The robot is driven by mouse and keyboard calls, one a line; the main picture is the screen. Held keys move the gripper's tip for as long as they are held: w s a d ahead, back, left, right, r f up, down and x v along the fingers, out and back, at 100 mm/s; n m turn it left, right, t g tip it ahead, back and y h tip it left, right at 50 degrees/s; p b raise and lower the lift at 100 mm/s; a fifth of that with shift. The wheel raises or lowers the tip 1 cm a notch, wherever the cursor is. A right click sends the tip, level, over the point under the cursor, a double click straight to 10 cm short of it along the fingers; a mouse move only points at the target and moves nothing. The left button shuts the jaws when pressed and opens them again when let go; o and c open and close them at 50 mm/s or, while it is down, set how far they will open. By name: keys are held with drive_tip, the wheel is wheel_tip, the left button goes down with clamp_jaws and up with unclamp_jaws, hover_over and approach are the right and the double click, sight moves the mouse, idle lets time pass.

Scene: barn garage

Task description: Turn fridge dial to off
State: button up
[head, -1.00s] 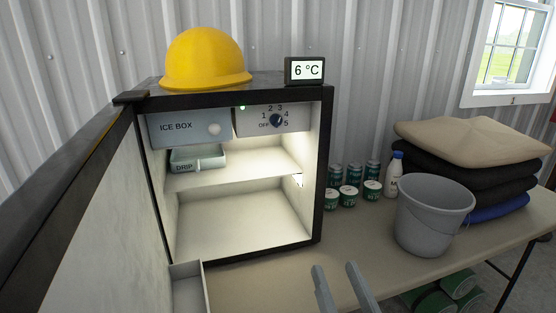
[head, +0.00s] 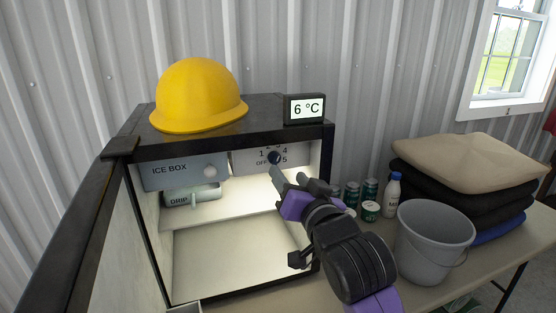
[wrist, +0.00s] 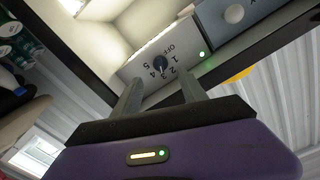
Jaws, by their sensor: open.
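The open fridge (head: 325,150) stands on the table with its inside lit. Its dark round dial (head: 274,157) is on the pale control panel at the top right, marked OFF and 1 to 5. The dial also shows in the wrist view (wrist: 160,64); I cannot tell which mark it points to. My gripper (head: 288,176) is open and empty. Its fingertips are just below and in front of the dial, apparently apart from it. In the wrist view the fingers (wrist: 160,86) point at the panel on either side of the dial. A green light (wrist: 201,55) is lit beside the dial.
The ice box flap (head: 185,172) and drip tray (head: 192,196) are left of the panel. A yellow helmet (head: 198,95) and a 6 °C display (head: 304,109) stand on top. Cans (head: 370,190), a white bottle (head: 393,194) and a bucket (head: 433,240) stand right of my arm.

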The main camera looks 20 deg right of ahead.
sight(277, 160)
drive_tip(key=w, duration=0.7)
drive_tip(key=shift+w+p, duration=0.3)
drive_tip(key=shift+c, duration=0.4)
clamp_jaws()
